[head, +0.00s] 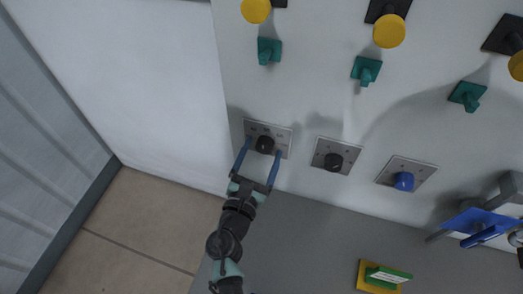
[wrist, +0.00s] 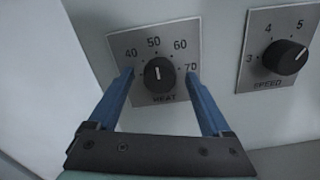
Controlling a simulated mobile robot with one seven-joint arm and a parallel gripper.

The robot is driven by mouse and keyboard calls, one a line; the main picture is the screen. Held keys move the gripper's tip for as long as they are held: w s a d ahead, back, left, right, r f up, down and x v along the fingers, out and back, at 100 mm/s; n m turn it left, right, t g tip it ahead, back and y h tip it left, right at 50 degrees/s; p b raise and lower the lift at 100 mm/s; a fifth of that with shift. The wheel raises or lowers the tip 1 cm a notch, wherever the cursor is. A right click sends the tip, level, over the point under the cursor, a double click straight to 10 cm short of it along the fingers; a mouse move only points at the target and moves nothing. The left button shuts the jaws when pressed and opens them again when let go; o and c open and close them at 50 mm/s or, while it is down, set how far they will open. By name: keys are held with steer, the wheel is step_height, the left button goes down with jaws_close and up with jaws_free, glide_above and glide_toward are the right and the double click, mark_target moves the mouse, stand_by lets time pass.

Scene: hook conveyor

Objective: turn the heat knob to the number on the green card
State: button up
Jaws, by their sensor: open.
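The black heat knob (wrist: 158,74) sits on a grey plate marked HEAT, with 40, 50, 60 and 70 around it. In the head view the heat knob (head: 265,144) is the leftmost of the lower row. My gripper (head: 263,148) is open, with one blue finger on each side of the knob. In the wrist view my gripper (wrist: 160,72) shows gaps between both fingers and the knob. The green card (head: 389,275) stands in a yellow holder at the bottom; its writing is too small to read.
A black speed knob (wrist: 286,57) is to the right, pointing near 5. A blue knob (head: 404,181) is further right. A blue object (head: 478,222) juts out at the right.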

jaws_close()
stand_by(0.5)
steer(key=shift+f+m+b, duration=0.1)
steer(key=shift+m+b, duration=0.2)
steer(key=shift+b, duration=0.05)
steer(key=m+b, duration=0.2)
steer(key=shift+d+f+m+b, duration=0.1)
steer(key=shift+f+m+b, duration=0.05)
steer(key=shift+m+b, duration=0.15)
steer(key=m+b, duration=0.4)
steer(key=m, duration=0.1)
steer(key=m+b, duration=0.5)
steer(key=shift+f+m, duration=0.15)
steer(key=shift+m, duration=0.25)
steer(key=shift+m+b, duration=1.6)
steer(key=shift+m, duration=0.3)
